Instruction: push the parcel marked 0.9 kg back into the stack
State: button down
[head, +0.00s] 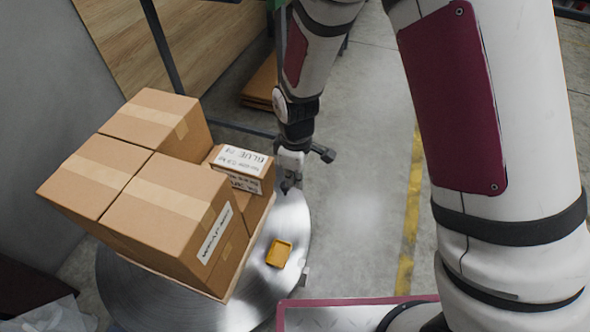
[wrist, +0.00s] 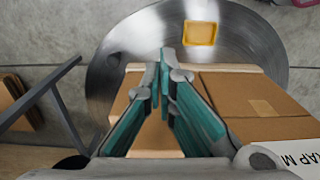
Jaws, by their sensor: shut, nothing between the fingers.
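A stack of brown cardboard parcels (head: 165,190) stands on a round metal turntable (head: 290,215). At its right side are smaller labelled parcels (head: 262,173), one above another, lower than the large ones. The upper label reads BLUE; its weight is too small to read surely, and I cannot tell which parcel is marked 0.9 kg. My gripper (head: 290,187) is beside these labelled parcels, at their right; contact cannot be told. In the wrist view my gripper (wrist: 163,62) has its teal fingers together and empty, above a brown parcel face (wrist: 158,138).
A shallow yellow tray (head: 280,253) lies on the turntable in front of the stack. A large parcel in the stack bears a WRAP label (head: 215,233). A dark metal frame (head: 163,45) stands behind. Flat brown boards (head: 262,85) lie on the floor.

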aim_at(257, 172)
jog(key=shift+w+a+f+b, duration=0.25)
jog(key=shift+a+f+b, duration=0.1)
jog(key=shift+a, duration=0.25)
jog(key=shift+w+a+f+b, duration=0.2)
jog(key=shift+a+f, duration=0.1)
jog(key=shift+a, duration=0.35)
jog(key=shift+w+a+f+b, duration=0.25)
jog(key=shift+a+f+b, duration=0.1)
jog(key=shift+a, duration=0.25)
jog(key=a, duration=0.2)
jog(key=w+a+p, duration=0.1)
jog(key=a, duration=0.1)
jog(key=w+a, duration=0.1)
jog(key=a, duration=0.1)
jog(key=shift+w+a, duration=0.1)
jog(key=shift+a, duration=0.1)
jog(key=shift+d, duration=0.1)
